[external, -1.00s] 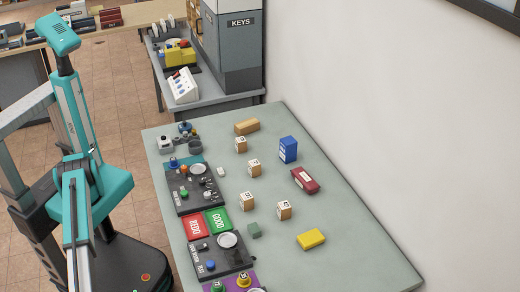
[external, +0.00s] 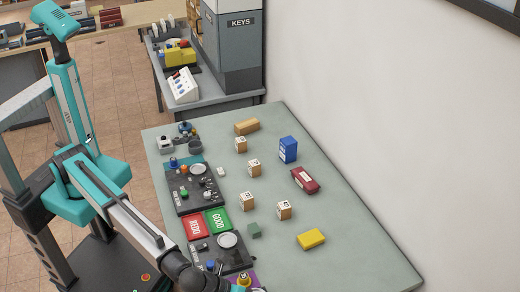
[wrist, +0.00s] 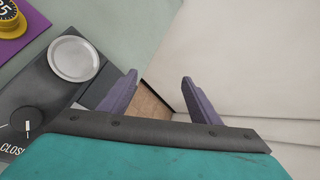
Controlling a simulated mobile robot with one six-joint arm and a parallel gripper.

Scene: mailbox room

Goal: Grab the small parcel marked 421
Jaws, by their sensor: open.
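Several small tan parcels with white marked labels stand apart on the grey-green table (external: 350,262). One parcel (external: 241,145) is at the back, one (external: 254,168) is in the middle, one (external: 247,201) is nearer, and one (external: 284,210) is to its right. Their numbers are too small to read, so I cannot tell which is 421. In the wrist view my gripper (wrist: 160,92) is open and empty, with its two purple fingers spread over the table's edge and the floor. In the external view its fingers are out of the frame, below the bottom edge. No parcel shows in the wrist view.
A yellow box (external: 311,239), a dark red box (external: 305,180), a blue box (external: 288,149), a long tan box (external: 247,127) and a small green block (external: 254,230) share the table. Dark control panels (external: 195,188) line its left side. The wall bounds the right.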

